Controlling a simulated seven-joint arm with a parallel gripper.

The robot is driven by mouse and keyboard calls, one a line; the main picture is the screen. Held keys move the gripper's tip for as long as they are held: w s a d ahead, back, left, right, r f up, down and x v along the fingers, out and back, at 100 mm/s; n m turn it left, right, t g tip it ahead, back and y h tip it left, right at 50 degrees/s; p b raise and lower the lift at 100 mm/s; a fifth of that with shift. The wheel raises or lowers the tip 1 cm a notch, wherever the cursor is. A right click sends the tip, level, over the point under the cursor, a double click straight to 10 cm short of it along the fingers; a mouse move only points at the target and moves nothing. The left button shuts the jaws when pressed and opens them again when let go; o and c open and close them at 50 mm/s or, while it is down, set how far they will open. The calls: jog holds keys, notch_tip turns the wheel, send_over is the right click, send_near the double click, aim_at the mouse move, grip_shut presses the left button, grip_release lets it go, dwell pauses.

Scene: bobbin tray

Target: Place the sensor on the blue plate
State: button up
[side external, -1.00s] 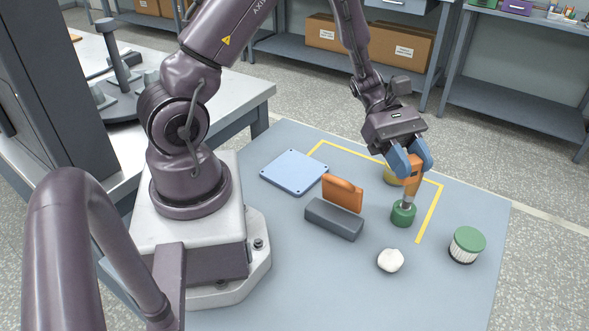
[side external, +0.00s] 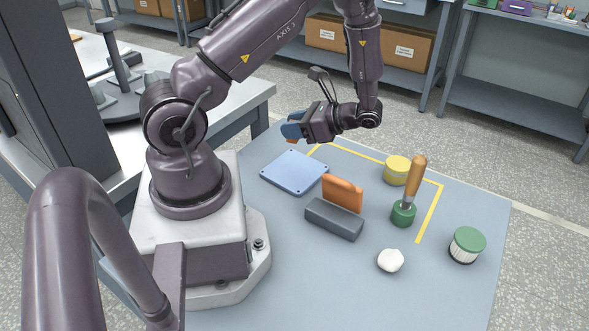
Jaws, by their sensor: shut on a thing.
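My gripper (side external: 291,131), with blue fingers, is shut on a small orange thing, seemingly the sensor (side external: 292,141). Only a sliver of it shows under the fingers; the rest is hidden. The blue plate (side external: 295,173) is a flat square lying on the table with nothing on it. In the picture, the gripper and the held thing appear just above the plate's far edge, apart from its surface. Their exact height over it cannot be told.
An orange block (side external: 342,194) stands by a dark grey block (side external: 334,219). To the right are a yellow round container (side external: 397,170), a wooden-handled tool (side external: 416,180) in a green base (side external: 403,213), a white lump (side external: 390,260) and a green-lidded jar (side external: 467,245). Yellow tape (side external: 432,212) marks the table.

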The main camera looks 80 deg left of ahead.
aim_at(301, 163)
jog(key=m+t+y, duration=0.1)
jog(key=m+t, duration=0.1)
jog(key=w+a+f+m+t+y, duration=0.1)
jog(key=m+t+y, duration=0.1)
jog(key=w+a+m+t+y, duration=0.1)
jog(key=m+t+y, duration=0.1)
jog(key=m, duration=0.1)
jog(key=shift+w+a+f, duration=0.1)
jog(key=shift+a+f, duration=0.1)
jog(key=shift+a, duration=0.05)
jog(key=shift+y, duration=0.3)
jog(key=shift+f, duration=3.8)
jog(key=shift+f, duration=0.15)
jog(key=o, duration=0.9)
